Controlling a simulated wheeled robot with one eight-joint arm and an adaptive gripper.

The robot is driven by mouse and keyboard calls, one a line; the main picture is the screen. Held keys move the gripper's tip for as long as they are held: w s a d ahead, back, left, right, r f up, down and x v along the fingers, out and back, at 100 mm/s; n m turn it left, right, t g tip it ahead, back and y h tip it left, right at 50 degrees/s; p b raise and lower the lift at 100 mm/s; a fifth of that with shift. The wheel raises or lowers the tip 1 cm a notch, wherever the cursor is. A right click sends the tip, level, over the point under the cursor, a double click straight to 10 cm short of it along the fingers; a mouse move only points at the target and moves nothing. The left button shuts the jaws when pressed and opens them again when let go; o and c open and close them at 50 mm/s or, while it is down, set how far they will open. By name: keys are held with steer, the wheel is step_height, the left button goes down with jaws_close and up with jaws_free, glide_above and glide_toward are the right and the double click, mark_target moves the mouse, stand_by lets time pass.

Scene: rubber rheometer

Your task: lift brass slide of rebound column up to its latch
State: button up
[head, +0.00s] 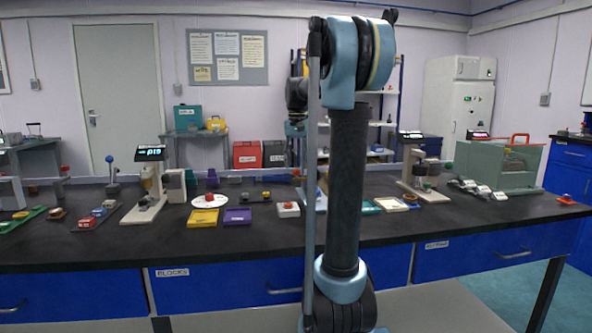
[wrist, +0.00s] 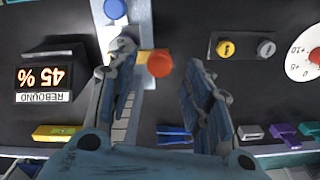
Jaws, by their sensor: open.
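The rebound column (wrist: 122,46) is seen from above in the wrist view, partly covered by one finger of my gripper (wrist: 160,68). Its brass slide (wrist: 145,56) sticks out to the right and ends in a round orange-red knob (wrist: 159,65). My gripper is open, and the knob appears between the fingertips in the picture. I cannot tell the height gap or any contact. The latch cannot be made out. In the head view my gripper (head: 296,125) hangs above the bench, and my arm mostly hides the column.
A block with yellow and grey knobs (wrist: 241,47) and a white dial (wrist: 308,62) lie to the right in the wrist view. Yellow (head: 203,218) and purple (head: 237,216) trays sit on the black bench (head: 250,245). Instruments line both sides of the bench.

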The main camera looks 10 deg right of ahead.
steer(key=shift+f, duration=1.3)
jaws_close()
step_height(320, 180, up, 21)
steer(key=shift+f, duration=0.2)
jaws_free()
step_height(320, 180, up, 12)
stand_by(0.4)
